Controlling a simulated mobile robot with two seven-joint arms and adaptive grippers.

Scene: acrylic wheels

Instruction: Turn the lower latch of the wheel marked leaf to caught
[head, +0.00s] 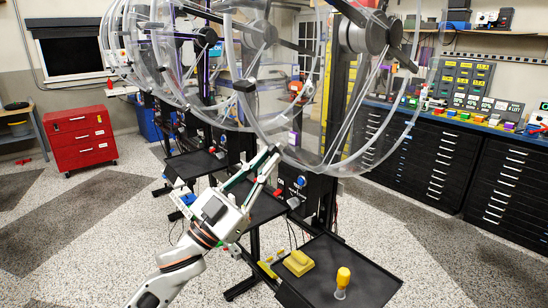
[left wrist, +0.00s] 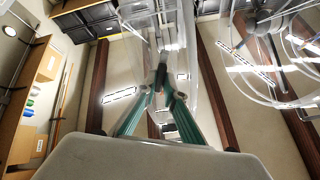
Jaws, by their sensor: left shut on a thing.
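Several large clear acrylic wheels stand in a row; the nearest wheel (head: 340,166) has a dark grey hub (head: 362,35). I cannot make out a leaf mark on any wheel. My left gripper (head: 274,152) reaches up to the bottom rim of a wheel at the middle of the head view; the overlapping rims make it hard to tell which wheel. In the left wrist view its green fingers (left wrist: 161,98) close from both sides on a small dark latch (left wrist: 161,76) at the clear rim. The latch's setting cannot be read. My right gripper is not in view.
Black trays on stands sit below the wheels; the nearest tray (head: 372,273) holds a yellow block (head: 299,262) and a yellow-topped bottle (head: 342,280). A red drawer cabinet (head: 82,138) stands at the left. Black drawers (head: 430,158) line the right. Speckled floor is open at the left.

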